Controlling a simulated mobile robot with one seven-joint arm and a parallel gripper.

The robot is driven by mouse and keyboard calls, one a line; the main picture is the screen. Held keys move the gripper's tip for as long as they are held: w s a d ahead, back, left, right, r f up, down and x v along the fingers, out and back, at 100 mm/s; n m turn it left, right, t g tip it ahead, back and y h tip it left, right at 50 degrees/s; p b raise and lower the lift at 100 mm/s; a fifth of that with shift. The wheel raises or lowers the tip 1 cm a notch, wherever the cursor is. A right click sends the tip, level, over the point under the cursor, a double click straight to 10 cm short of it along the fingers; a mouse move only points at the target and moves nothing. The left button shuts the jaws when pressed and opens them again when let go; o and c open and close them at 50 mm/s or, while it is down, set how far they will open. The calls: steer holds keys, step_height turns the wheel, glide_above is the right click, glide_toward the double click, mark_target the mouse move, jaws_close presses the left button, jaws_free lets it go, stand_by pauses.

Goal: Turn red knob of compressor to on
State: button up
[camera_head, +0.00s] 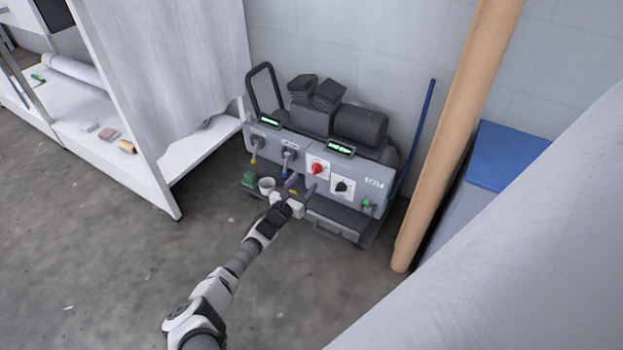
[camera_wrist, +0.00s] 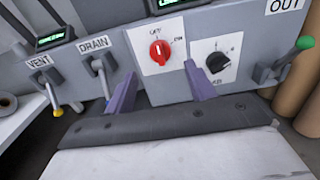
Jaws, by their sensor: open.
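The red knob (camera_head: 317,169) sits on a white plate on the front panel of the grey compressor (camera_head: 330,212). In the wrist view the red knob (camera_wrist: 160,52) is near the top middle, with markings above and to its right; its pointer looks roughly upright. My gripper (camera_head: 291,186) is in front of the compressor, below and left of the knob in the head view. In the wrist view its two purple fingers (camera_wrist: 160,88) are apart, one on each side below the knob. Nothing is between them, and they do not appear to touch the knob.
A black knob (camera_wrist: 218,63) is right of the red one. Levers marked VENT (camera_wrist: 50,92) and DRAIN (camera_wrist: 102,75) are left; a green-tipped lever (camera_wrist: 290,60) is right. A brown tube (camera_head: 458,130) leans right of the compressor. A white shelf (camera_head: 140,165) stands left.

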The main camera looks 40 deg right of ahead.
mark_target(314, 172)
steer(key=b+x, duration=0.2)
steer(key=x, duration=0.3)
steer(key=shift+f, duration=0.15)
steer(key=shift+w+d+b, duration=0.2)
steer(key=shift+d+b, duration=0.1)
steer(key=shift+d, duration=0.3)
steer(key=shift+r, duration=0.2)
steer(key=c, duration=1)
